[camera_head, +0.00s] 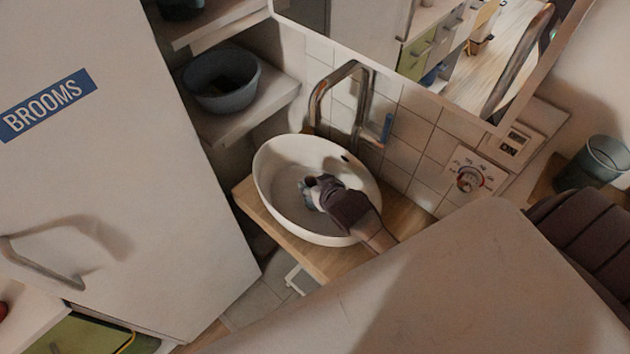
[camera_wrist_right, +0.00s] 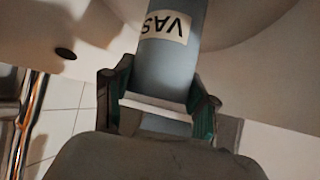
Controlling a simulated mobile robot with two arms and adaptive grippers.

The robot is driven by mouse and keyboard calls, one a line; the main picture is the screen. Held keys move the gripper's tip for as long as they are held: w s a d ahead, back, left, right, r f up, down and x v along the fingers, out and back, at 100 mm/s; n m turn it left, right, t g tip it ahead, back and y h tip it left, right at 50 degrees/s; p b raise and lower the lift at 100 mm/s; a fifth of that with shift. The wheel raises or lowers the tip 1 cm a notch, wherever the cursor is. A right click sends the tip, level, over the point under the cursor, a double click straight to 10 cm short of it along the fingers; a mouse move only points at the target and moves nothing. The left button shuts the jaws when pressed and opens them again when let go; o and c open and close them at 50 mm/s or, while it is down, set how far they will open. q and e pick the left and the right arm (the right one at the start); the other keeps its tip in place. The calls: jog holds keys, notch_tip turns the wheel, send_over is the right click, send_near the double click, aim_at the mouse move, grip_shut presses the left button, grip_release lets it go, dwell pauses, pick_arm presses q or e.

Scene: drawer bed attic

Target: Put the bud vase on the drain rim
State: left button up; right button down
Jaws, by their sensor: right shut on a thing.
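The bud vase (camera_wrist_right: 168,62) is a blue-grey tube with a pale label reading "VAS", upside down in the right wrist view. My right gripper (camera_wrist_right: 158,102) is shut on it, one finger on each side. In the head view, my right gripper (camera_head: 322,189) is over the inside of the white oval basin (camera_head: 272,165), and only a small bluish part of the vase (camera_head: 307,193) shows. I cannot tell whether the vase touches the basin floor. The drain rim cannot be made out in either view. My left gripper is not in view.
The basin stands on a wooden counter (camera_head: 337,262) with a curved metal tap (camera_head: 320,100) behind it. A dark hole (camera_wrist_right: 66,54) is in the basin wall. A grey bowl (camera_head: 222,88) is on the left shelf. A white door (camera_head: 120,180) marked "BROOMS" is at left.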

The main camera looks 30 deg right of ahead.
jog(key=shift+f, duration=0.2)
jog(key=shift+c, duration=1.7)
grip_release()
jog(key=shift+s+r, duration=0.1)
jog(key=shift+r, duration=0.1)
jog(key=b+v, duration=0.1)
jog(key=v, duration=1)
jog(key=shift+s+r, duration=0.25)
jog(key=shift+r, duration=0.05)
